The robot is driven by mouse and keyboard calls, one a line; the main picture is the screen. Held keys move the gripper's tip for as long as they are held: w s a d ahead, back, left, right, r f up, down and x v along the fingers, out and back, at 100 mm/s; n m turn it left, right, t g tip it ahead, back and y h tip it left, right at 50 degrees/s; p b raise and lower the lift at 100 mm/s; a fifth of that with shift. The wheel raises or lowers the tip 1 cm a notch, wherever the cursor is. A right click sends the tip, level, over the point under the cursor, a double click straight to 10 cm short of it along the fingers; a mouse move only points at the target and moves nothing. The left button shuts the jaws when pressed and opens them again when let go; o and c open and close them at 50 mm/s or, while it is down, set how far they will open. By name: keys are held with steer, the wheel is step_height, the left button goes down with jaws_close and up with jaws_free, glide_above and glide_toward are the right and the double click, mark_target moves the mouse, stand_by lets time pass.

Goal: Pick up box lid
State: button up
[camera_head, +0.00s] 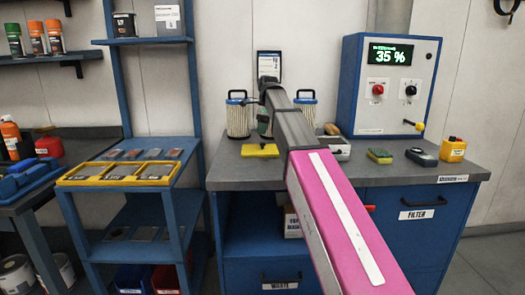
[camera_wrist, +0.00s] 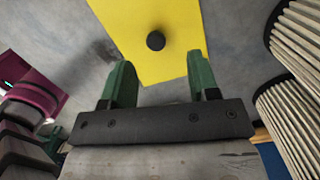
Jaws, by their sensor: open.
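The box lid (camera_head: 260,151) is a flat yellow plate lying on the grey workbench top, left of its middle. In the wrist view the yellow lid (camera_wrist: 190,30) fills the top centre, with a black round knob (camera_wrist: 155,41) on it. My gripper (camera_wrist: 157,64) is open and empty, its two green fingers spread at the near end of the lid, with the knob beyond the tips and roughly between them. In the head view my gripper (camera_head: 264,124) is just above the lid, partly hidden by my arm. I cannot tell its exact height.
Pleated filters (camera_head: 237,116) stand behind my gripper; they show close on the right in the wrist view (camera_wrist: 292,45). An open grey box (camera_head: 341,152), a green-yellow sponge (camera_head: 380,156), a dark device (camera_head: 421,157) and a yellow container (camera_head: 453,149) stand rightward. A blue control unit (camera_head: 350,85) stands behind.

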steer(key=f, duration=0.5)
steer(key=shift+s+f, duration=0.15)
steer(key=shift+s, duration=0.2)
steer(key=shift+a+f, duration=0.1)
steer(key=shift+f, duration=0.4)
steer(key=shift+c, duration=0.3)
steer(key=c, duration=0.9)
